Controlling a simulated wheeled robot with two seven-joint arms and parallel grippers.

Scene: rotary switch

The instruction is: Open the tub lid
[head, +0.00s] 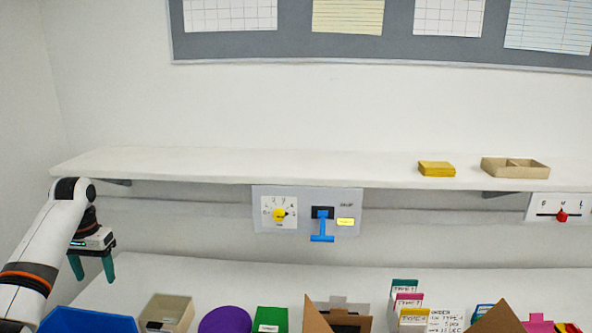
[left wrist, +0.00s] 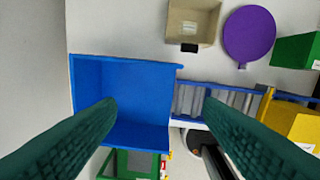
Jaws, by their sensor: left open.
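My left gripper (head: 92,280) has green fingers pointing down, spread apart and empty, at the left side of the table. In the left wrist view the fingers (left wrist: 160,105) are apart over the blue bin (left wrist: 122,100), with the purple lid farther up and to the right. My right gripper is not in view.
A beige box (head: 167,312) stands between the blue bin and the purple lid. A green box (head: 270,319) is right of the lid. A shelf (head: 250,164) with a switch panel (head: 307,210) runs above the table. Cardboard flaps and upright cards stand further right.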

